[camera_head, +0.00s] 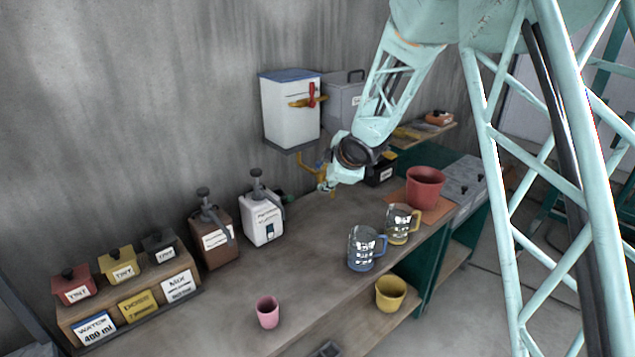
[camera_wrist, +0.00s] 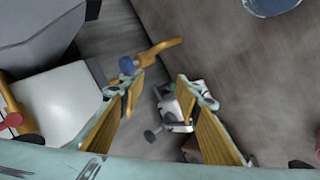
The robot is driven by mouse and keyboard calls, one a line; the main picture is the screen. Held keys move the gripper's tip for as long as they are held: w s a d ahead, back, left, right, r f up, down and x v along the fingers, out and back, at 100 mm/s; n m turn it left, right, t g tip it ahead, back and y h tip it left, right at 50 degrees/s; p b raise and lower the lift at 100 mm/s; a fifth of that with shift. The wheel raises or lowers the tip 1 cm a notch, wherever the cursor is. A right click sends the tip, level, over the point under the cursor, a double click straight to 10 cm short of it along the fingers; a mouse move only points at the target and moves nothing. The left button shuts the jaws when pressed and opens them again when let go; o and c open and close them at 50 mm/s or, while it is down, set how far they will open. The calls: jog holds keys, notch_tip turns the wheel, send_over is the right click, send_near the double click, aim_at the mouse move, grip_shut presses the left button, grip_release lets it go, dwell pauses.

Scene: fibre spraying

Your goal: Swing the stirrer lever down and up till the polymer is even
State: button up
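A white container (camera_head: 262,219) with a dark grey top and grey lever stands on the bench by the wall; its label seems to begin with "Polymer". In the wrist view a white and grey device (camera_wrist: 178,108), likely this container, shows beyond my fingers. My gripper (camera_head: 327,186) hangs above the bench, right of that container and apart from it. In the wrist view its two yellow-padded fingers (camera_wrist: 160,82) are spread with nothing held. A yellow bent handle with a blue knob (camera_wrist: 163,47) lies beyond the left fingertip. I cannot tell which lever is the stirrer.
A white wall tank (camera_head: 288,120) with a red handle hangs close to my arm. A brown container (camera_head: 214,240), blue-handled jug (camera_head: 361,252), yellow-handled jug (camera_head: 400,226), red pot (camera_head: 424,188) and pink cup (camera_head: 267,312) stand on the bench. The bench's middle is clear.

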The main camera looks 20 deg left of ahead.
jog(key=shift+s+d+r+m, duration=0.1)
jog(key=shift+d+r+m, duration=0.2)
jog(key=shift+d+r, duration=0.45)
jog(key=shift+d+f, duration=0.1)
jog(key=shift+f, duration=0.05)
jog(key=c, duration=0.6)
jog(key=shift+a, duration=0.35)
grip_shut()
jog(key=a+f+m+g+p, duration=0.1)
jog(key=a+m+p, duration=0.5)
jog(key=a, duration=0.5)
jog(key=shift+s+a+f+m, duration=0.15)
jog(key=shift+a+m, duration=0.2)
jog(key=shift+m, duration=0.55)
